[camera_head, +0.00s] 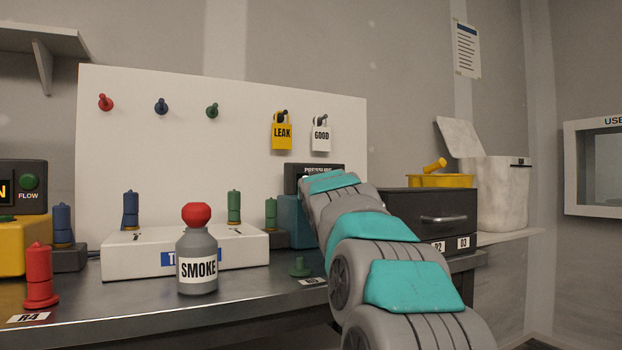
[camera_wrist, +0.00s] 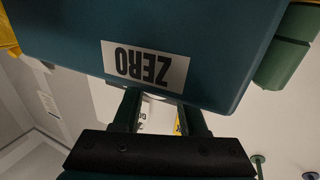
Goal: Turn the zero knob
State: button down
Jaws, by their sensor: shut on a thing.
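The teal box (camera_wrist: 60,30) fills the top of the wrist view, with its white ZERO label (camera_wrist: 145,67) upside down. In the head view the same teal box (camera_head: 293,222) stands under a dark PRESSURE display (camera_head: 302,172), mostly behind my arm. My gripper (camera_wrist: 162,97) has its two dark fingers apart, reaching to the box's edge by the ZERO label. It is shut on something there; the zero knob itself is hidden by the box. My gripper is hidden behind my arm in the head view.
A SMOKE bottle (camera_head: 197,262) with a red top stands on the bench left of my arm. A white box (camera_head: 130,257) with coloured plugs is behind it. A black drawer unit (camera_head: 430,216) is close on the right. LEAK (camera_head: 282,134) and GOOD (camera_head: 321,136) padlocks hang above.

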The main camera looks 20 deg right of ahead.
jog(key=p, duration=0.2)
jog(key=r+n+y+p, duration=0.1)
jog(key=p, duration=0.1)
jog(key=shift+s+d, duration=0.15)
jog(key=shift+d, duration=0.1)
jog(key=shift+t+y+p, duration=0.3)
jog(key=shift+y+p, duration=0.2)
jog(key=shift+p, duration=0.05)
jog(key=shift+a+f+n+y+p, duration=0.1)
jog(key=shift+f+n+y+p, duration=0.2)
jog(key=shift+p, duration=0.35)
jog(key=shift+f, duration=0.15)
jog(key=c, duration=0.6)
grip_release()
jog(key=shift+c, duration=0.2)
jog(key=shift+o, duration=1)
jog(key=shift+a, duration=0.1)
